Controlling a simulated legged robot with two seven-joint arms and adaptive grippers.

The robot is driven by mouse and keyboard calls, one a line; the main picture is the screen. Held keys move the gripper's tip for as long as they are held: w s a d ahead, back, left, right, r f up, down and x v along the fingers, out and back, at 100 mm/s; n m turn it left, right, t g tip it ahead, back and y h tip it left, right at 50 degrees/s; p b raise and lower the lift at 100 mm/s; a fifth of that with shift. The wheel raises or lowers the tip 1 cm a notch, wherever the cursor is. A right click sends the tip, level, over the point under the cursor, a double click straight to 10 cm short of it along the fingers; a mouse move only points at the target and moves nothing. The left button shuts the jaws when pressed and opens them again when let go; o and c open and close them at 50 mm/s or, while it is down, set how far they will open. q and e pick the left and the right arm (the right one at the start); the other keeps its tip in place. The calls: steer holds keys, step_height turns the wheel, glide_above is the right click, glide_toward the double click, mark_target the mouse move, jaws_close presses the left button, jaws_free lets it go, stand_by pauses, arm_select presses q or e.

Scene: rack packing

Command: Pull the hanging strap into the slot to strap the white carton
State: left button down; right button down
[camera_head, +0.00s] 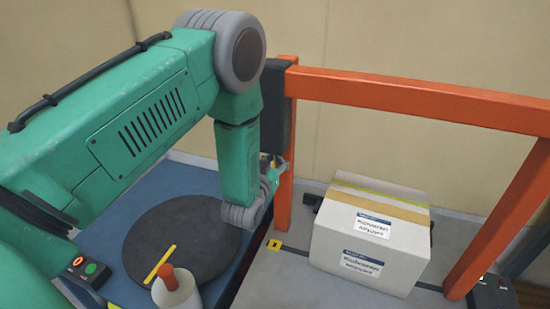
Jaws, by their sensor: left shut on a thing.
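The white carton (368,254) stands on the grey bed under an orange frame, with printed labels on its top and front. A yellow-green strap (385,193) runs across the far part of its top, beside a tan tape band. My left gripper (276,172) is at the left orange post, small and partly hidden by my wrist. It is shut on the strap's end, of which only a bit of yellow shows. My right gripper is out of view.
The orange frame (410,101) spans over the carton, with posts on both sides. A blue table (190,188) at left carries a dark round plate (205,225) and a stretch-film roll (178,292). A button box (84,267) stands at the left. Grey bed is clear in front of the carton.

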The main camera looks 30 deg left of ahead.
arm_select(q)
steer(key=shift+s+a+f, duration=0.1)
steer(key=shift+a+f, duration=0.25)
steer(key=shift+a, duration=0.05)
step_height(320, 180, down, 27)
steer(key=b, duration=1.9)
steer(key=shift+s+f, duration=0.15)
steer(key=shift+f, duration=0.05)
steer(key=shift+a, duration=0.1)
steer(key=c, duration=1.7)
jaws_free()
steer(key=shift+s+r, duration=0.1)
steer(key=shift+c, duration=0.2)
steer(key=shift+a, duration=0.1)
